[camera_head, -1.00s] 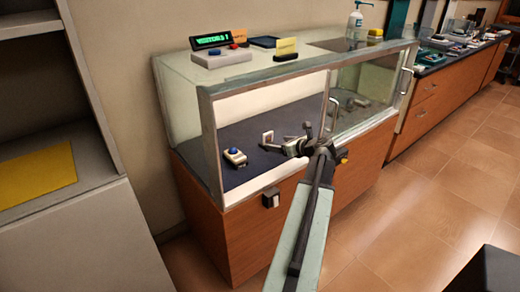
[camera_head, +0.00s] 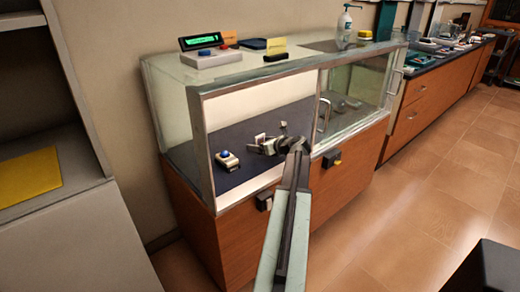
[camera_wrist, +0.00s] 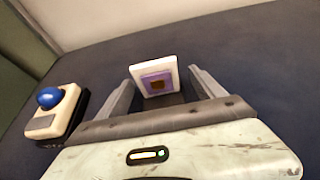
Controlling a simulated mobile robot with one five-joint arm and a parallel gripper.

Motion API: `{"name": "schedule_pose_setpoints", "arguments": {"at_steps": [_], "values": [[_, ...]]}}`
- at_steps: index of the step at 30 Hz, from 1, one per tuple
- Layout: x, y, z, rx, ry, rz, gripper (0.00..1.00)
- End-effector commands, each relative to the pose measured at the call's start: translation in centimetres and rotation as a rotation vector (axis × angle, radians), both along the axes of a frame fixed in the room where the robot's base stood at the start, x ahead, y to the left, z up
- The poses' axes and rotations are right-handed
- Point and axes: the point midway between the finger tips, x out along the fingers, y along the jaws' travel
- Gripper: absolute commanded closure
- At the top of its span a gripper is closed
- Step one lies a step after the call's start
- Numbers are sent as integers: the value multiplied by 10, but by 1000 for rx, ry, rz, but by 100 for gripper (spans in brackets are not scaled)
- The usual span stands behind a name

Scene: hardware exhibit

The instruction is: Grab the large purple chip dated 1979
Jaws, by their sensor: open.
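My gripper (camera_wrist: 160,77) is open, with one finger on each side of the chip in the wrist view. The chip appears between or just beyond the fingertips, with no clear contact. In the head view my gripper (camera_head: 275,137) reaches through the case's open front, close to the chip.
A pale box with a blue button (camera_wrist: 48,98) stands left of the chip, also in the head view (camera_head: 228,160). The glass case (camera_head: 160,85) has a metal frame around its opening. A green-lit display (camera_head: 201,41) stands on top. The case floor around the chip is mostly clear.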

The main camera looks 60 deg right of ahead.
Motion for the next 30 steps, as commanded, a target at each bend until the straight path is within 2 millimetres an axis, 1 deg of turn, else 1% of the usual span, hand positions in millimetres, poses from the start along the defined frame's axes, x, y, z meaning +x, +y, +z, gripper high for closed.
{"name": "schedule_pose_setpoints", "arguments": {"at_steps": [2,5,6,8,9,10,16,19,23,29,30], "values": [[-1,0,1,0,0,0,22],[-1,0,1,0,0,0,47],[-1,0,1,0,0,0,58],[-1,0,1,0,0,0,75],[-1,0,1,0,0,0,86],[-1,0,1,0,0,0,91],[-1,0,1,0,0,0,91],[-1,0,5,0,0,0,91],[-1,0,17,0,0,0,91],[-1,0,44,0,0,0,91],[-8,6,40,0,0,-2,91]]}}
